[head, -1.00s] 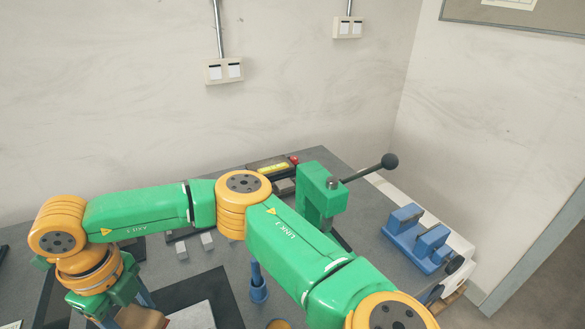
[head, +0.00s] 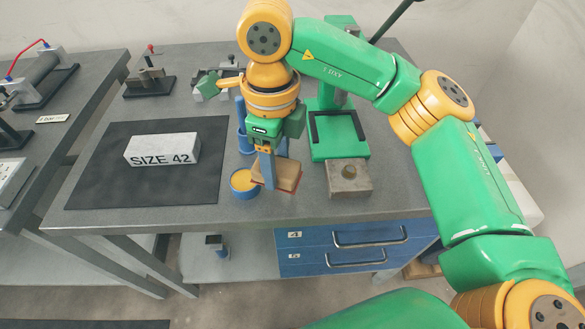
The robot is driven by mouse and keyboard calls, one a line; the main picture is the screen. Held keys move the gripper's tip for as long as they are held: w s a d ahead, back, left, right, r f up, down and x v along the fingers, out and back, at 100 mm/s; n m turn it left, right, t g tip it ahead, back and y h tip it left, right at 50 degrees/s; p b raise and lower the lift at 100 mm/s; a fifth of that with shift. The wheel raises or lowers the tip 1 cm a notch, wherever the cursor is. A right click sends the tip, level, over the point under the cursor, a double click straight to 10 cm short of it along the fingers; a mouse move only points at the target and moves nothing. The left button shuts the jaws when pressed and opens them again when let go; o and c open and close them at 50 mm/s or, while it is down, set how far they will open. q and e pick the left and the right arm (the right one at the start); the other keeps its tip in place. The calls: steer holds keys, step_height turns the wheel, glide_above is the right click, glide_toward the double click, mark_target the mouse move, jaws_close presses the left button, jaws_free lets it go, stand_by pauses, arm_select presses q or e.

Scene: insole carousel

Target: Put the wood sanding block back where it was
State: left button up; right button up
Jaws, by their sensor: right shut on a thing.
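My right gripper (head: 271,170) points down over the table's front part, right of the black mat. It is shut on the wood sanding block (head: 287,178), a tan block with a reddish-brown lower edge. One blue finger shows in front of the block. I cannot tell whether the block touches the table. My left gripper is not in view.
A round yellow-topped blue tin (head: 243,183) stands just left of the block. A white "SIZE 42" box (head: 162,149) lies on the black mat (head: 90,185). A green press (head: 338,140) and a grey metal block (head: 348,178) stand to the right. Blue drawers (head: 355,250) are below.

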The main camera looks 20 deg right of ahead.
mark_target(289, 165)
steer(key=d+f, duration=0.1)
steer(key=w+f, duration=0.1)
steer(key=w+d+f, duration=0.1)
steer(key=f, duration=0.1)
steer(key=shift+d+p, duration=0.35)
step_height(289, 165, down, 3)
steer(key=shift+r+p, duration=0.2)
steer(key=shift+p, duration=0.35)
steer(key=shift+f, duration=0.25)
steer(key=shift+f+b, duration=0.2)
steer(key=shift+b, duration=0.15)
steer(key=o, duration=1.3)
steer(key=shift+r, duration=0.1)
